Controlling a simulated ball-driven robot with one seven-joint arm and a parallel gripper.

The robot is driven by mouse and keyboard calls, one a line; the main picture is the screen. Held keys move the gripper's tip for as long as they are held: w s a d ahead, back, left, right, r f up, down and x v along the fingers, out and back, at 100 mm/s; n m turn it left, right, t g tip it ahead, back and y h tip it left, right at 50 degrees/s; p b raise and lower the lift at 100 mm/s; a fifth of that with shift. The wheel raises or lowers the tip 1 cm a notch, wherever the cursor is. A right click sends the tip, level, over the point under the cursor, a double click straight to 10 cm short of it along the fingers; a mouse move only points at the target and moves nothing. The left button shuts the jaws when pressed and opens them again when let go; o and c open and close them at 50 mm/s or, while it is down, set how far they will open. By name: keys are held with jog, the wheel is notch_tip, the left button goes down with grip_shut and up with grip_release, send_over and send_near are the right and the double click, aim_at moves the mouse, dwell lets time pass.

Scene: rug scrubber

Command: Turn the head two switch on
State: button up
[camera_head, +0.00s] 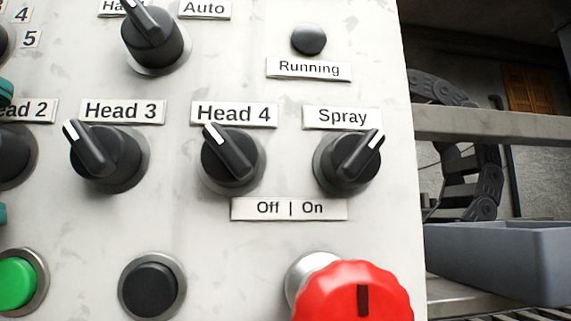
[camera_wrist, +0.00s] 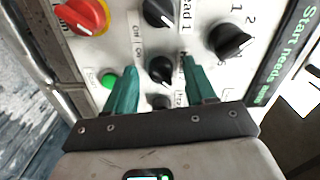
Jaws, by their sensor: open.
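The Head 2 switch (camera_head: 14,158) is a black knob under its "Head 2" label, cut off by the left edge of the head view. Its pointer is out of frame there.
The Head 3 (camera_head: 108,158), Head 4 (camera_head: 233,160) and Spray (camera_head: 347,162) knobs stand to the right. Head 3 and Head 4 point up-left; Spray points up-right. A green button (camera_head: 15,285), black button (camera_head: 152,287) and red knob (camera_head: 352,290) are below. An "Off | On" label (camera_head: 289,208) is under Head 4 and Spray.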

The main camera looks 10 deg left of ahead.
jog(key=b+v, duration=0.1)
jog(key=v, duration=0.9)
jog(key=shift+s+b, duration=0.35)
jog(key=shift+b, duration=0.05)
jog(key=shift+d, duration=0.15)
